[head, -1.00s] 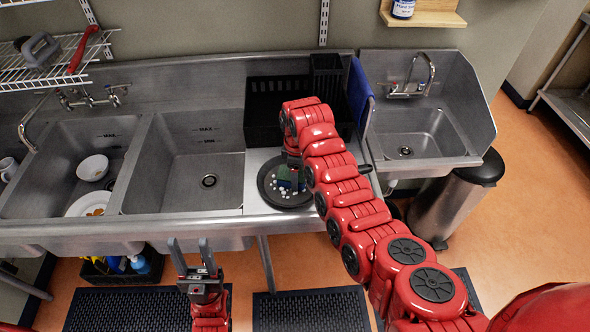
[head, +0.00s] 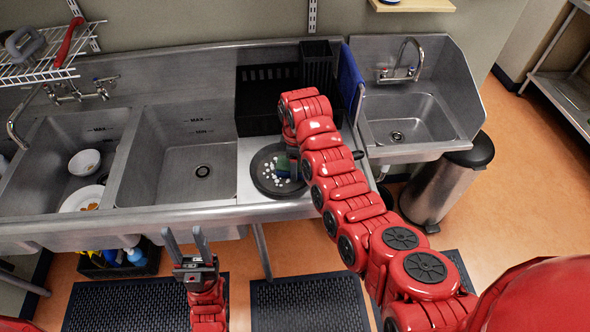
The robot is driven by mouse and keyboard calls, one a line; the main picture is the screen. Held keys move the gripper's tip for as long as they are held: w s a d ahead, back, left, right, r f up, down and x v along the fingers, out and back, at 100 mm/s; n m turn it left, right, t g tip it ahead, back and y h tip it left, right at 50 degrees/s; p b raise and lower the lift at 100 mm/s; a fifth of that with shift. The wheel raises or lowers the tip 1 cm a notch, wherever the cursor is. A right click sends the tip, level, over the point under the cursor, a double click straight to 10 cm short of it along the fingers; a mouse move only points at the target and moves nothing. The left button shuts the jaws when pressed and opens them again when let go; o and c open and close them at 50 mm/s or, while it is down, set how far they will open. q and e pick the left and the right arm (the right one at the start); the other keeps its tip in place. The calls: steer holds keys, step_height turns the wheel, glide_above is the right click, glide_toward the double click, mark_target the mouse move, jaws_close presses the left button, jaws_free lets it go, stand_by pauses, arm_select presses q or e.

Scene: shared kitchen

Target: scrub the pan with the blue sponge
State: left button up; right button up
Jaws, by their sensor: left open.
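The dark round pan (head: 259,182) lies on the steel counter right of the large basins, with several white specks scattered on its inside. Its handle seems to pass under my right arm. The sponge (head: 294,170), blue and green, shows in the right part of the pan, partly covered by my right wrist. My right gripper (head: 291,153) is over the sponge, mostly hidden by its own arm, so its fingers cannot be made out. My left gripper (head: 187,244) is open and empty, in front of the counter edge and below the pan's height in the picture.
The left basin (head: 50,150) holds a bowl (head: 84,162) and a plate (head: 78,200); the middle basin (head: 170,160) is empty. A trash bin (head: 440,185) stands at right.

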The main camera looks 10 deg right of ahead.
mark_target(282, 166)
steer(key=shift+w+d+f+b, duration=0.15)
steer(key=shift+w+d+b, duration=0.05)
steer(key=shift+w+b, duration=0.5)
steer(key=shift+w, duration=0.25)
steer(key=shift+s+a, duration=0.4)
steer(key=shift+a, duration=0.35)
steer(key=shift+s+a, duration=0.35)
steer(key=shift+a, duration=0.35)
steer(key=shift+s+a, duration=0.4)
steer(key=shift+a, duration=0.35)
steer(key=shift+w+d+b, duration=0.2)
steer(key=shift+w+d, duration=0.1)
steer(key=shift+d, duration=0.3)
steer(key=shift+w+d+b, duration=0.15)
steer(key=shift+w+d, duration=0.15)
steer(key=shift+d, duration=0.25)
steer(key=shift+r, duration=0.2)
steer(key=shift+r+p, duration=0.5)
steer(key=shift+r, duration=2.5)
